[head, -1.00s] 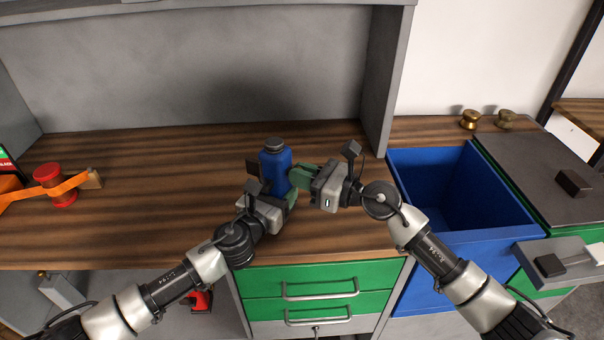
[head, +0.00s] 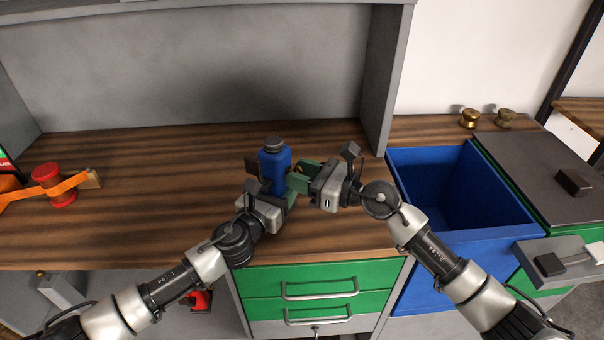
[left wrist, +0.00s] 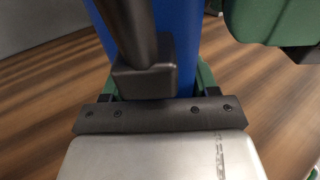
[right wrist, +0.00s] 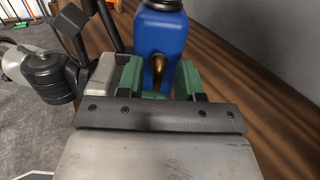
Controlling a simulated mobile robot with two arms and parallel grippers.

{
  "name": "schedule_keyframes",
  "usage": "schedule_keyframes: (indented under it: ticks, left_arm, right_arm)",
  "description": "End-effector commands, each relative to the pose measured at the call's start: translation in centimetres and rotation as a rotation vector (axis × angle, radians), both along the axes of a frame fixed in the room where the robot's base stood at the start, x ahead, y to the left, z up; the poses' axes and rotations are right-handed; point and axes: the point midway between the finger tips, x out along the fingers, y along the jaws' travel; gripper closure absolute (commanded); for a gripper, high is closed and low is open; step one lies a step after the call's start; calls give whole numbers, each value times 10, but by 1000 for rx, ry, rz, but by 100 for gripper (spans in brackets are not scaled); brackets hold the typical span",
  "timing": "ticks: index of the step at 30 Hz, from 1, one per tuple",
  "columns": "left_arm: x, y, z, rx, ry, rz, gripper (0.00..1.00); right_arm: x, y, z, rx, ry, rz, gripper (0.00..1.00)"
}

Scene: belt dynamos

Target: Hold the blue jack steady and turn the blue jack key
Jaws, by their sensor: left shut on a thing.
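The blue jack (head: 274,168) stands upright on the wooden worktop, with a dark cap on top. My left gripper (head: 272,191) is shut on the jack's lower body from the front; the jack fills the middle of the left wrist view (left wrist: 178,40). The jack key (right wrist: 158,68) looks brass-coloured in the right wrist view and sticks out of the jack's side. My right gripper (head: 301,177) is at the jack's right side. Its green fingers stand apart on either side of the key, with gaps visible. The key is hidden in the head view.
A red spool with an orange strap (head: 47,177) lies at the left of the worktop (head: 150,200). A grey back panel rises behind. A blue bin (head: 440,285) and a dark lidded surface (head: 545,165) with brass knobs nearby are at the right. The worktop around the jack is clear.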

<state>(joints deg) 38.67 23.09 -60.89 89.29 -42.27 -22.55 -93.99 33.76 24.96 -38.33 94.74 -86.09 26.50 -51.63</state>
Motion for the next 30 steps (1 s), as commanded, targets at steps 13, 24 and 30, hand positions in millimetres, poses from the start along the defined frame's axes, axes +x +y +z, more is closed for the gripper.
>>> schedule_keyframes:
  ticks: [13, 24, 30]
  left_arm:
    - [0, 0, 1, -1, -2, 1, 100]
    - [0, 0, 1, -1, -1, 0, 100]
    - [0, 0, 1, -1, -1, 0, 100]
  right_arm:
    - [-31, -52, -1, -3, 3, -1, 64]
    - [-59, -100, -1, -1, 0, -1, 64]
    - [-61, -104, 0, 1, 1, 0, 64]
